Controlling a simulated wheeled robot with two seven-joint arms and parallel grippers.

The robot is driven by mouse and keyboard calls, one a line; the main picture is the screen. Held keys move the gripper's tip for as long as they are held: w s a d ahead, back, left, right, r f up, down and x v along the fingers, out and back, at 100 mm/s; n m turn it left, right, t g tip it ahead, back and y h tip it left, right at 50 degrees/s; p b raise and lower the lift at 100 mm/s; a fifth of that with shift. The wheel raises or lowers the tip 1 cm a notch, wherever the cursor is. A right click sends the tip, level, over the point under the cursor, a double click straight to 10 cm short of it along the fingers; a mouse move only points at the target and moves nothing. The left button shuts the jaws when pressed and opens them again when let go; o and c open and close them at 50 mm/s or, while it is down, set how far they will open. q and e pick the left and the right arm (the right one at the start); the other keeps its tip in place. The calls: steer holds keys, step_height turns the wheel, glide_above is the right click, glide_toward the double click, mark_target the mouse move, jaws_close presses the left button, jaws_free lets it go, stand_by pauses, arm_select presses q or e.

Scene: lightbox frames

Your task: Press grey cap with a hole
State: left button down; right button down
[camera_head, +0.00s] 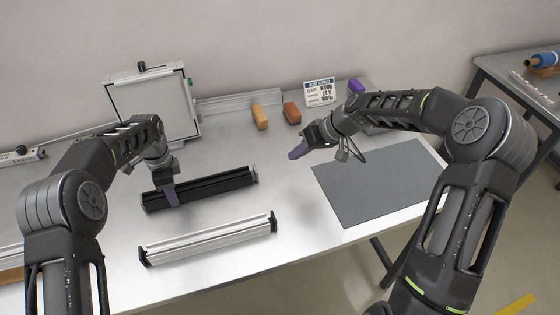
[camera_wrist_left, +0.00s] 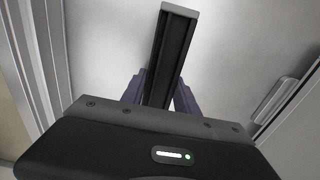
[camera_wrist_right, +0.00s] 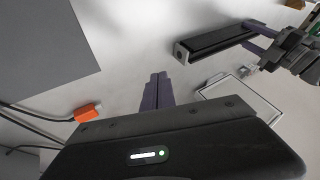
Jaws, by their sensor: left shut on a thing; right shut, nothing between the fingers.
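A black slotted bar (camera_head: 215,186) lies on the table, with a grey end cap (camera_head: 254,175) at its right end. The cap's end face, with a small dark spot that may be the hole, shows in the right wrist view (camera_wrist_right: 181,53). My left gripper (camera_head: 171,195) is shut on the black bar, its fingers on both sides of it; the left wrist view shows the bar (camera_wrist_left: 168,70) between them. My right gripper (camera_head: 296,152) is shut and empty, above the table to the right of the cap and apart from it.
A silver bar (camera_head: 208,240) lies in front of the black one. A grey mat (camera_head: 375,185) lies at right. Table between cap and mat is clear.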

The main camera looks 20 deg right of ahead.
mark_target(256, 174)
steer(key=x, duration=1)
steer(key=shift+a, duration=0.1)
steer(key=shift+s+a+r, duration=0.1)
steer(key=shift+a+r, duration=0.1)
steer(key=shift+a, duration=1.6)
